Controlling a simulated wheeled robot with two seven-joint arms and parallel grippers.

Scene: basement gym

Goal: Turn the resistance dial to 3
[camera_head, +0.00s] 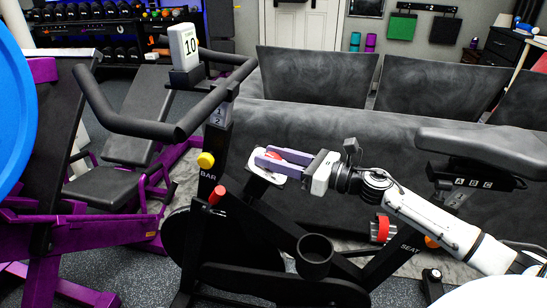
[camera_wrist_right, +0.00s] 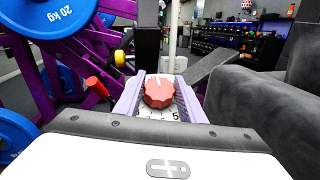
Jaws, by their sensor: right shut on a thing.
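The red resistance dial (camera_wrist_right: 158,92) sits on a pale plate (camera_wrist_right: 150,113) in the right wrist view. A 5 shows on the plate's near right; its other marks are partly hidden, and I cannot read the dial's setting. In the head view the dial's red edge (camera_head: 287,155) shows between the fingers. My right gripper (camera_head: 274,160), with purple fingers, is shut on the dial, one finger on each side; it also fills the near part of the wrist view (camera_wrist_right: 157,98). The bike's display (camera_head: 187,48) reads 10. My left gripper is not in view.
The bike's handlebar (camera_head: 150,128) is left of the dial. A yellow knob (camera_head: 206,160), a red knob (camera_head: 217,195) and a cup holder (camera_head: 314,262) are close by. The saddle (camera_head: 485,146) is at the right. A dark grey couch (camera_head: 340,128) stands behind.

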